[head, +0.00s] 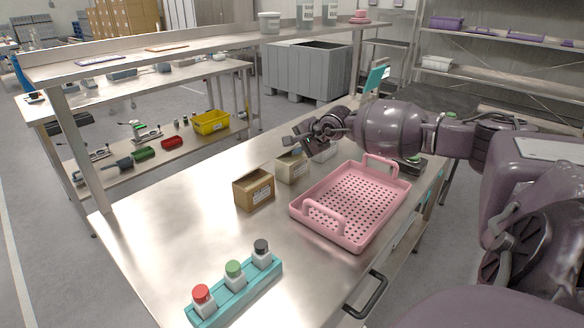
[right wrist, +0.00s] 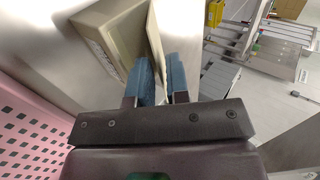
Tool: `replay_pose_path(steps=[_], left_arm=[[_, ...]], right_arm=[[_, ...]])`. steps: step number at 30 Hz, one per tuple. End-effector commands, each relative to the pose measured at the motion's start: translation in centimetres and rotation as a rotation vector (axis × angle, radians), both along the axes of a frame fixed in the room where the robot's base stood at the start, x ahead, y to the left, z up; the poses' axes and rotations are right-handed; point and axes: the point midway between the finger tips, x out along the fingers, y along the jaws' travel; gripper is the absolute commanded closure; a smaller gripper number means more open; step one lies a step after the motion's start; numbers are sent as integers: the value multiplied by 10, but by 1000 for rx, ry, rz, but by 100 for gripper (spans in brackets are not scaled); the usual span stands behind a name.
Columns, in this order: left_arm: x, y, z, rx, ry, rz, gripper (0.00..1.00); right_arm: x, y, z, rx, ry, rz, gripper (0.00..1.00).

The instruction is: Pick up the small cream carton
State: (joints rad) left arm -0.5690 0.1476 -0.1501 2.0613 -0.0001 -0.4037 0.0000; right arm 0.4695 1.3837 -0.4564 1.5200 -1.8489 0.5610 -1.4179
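In the right wrist view the carton (right wrist: 112,35) is large at upper left. The two blue fingertips (right wrist: 161,78) are a small gap apart, and a thin cream edge of the carton runs down to that gap. Whether the fingers press on it cannot be told. My left gripper is not in view.
A brown carton (head: 253,189) stands just left of the cream one. The pink perforated tray (head: 299,212) lies to the right, close by. A teal rack (head: 244,300) with three capped bottles is at the front. A raised shelf (head: 190,50) runs along the back.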

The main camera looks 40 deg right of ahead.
Motion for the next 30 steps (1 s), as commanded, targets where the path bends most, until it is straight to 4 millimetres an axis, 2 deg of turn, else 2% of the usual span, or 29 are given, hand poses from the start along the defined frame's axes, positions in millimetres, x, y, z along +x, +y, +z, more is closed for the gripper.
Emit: replay_pose_path(steps=[3, 13, 14, 17, 30], left_arm=[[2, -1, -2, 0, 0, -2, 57], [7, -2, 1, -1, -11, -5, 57], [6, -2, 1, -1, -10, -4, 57], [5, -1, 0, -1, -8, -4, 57], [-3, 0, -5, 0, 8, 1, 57]], right_arm=[[11, 1, -12, 1, 2, -1, 84], [16, 1, -14, -1, 1, -1, 84], [16, 1, -14, -1, 1, -1, 86], [16, 1, -14, -1, 1, -1, 100], [16, 1, -13, 0, 0, -1, 100]])
